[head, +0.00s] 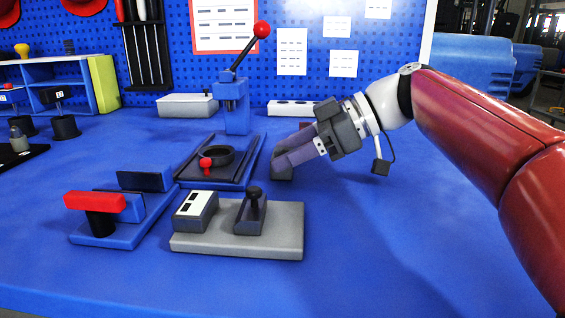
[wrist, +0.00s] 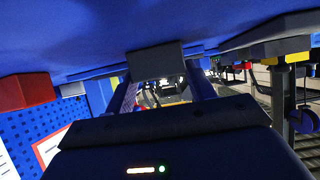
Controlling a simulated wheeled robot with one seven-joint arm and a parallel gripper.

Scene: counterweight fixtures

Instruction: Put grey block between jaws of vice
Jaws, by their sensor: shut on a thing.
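My gripper (head: 284,160) is shut on a grey block (head: 283,173) at the middle of the blue table, to the right of the black-based press. In the wrist view the grey block (wrist: 155,57) shows between the two fingers, close to the blue table surface; I cannot tell whether it touches the table. The vice (head: 120,215) is at the front left, with a blue base, a red handle (head: 95,201) and dark jaw plates (head: 144,180) with a gap between them. The gripper is well to the right of and behind the vice.
A grey plate fixture (head: 280,230) with a dark lever stands right of the vice. A blue press (head: 236,105) with a red-knobbed lever and a black base stands behind. Grey boxes (head: 187,105) line the back. The right front of the table is clear.

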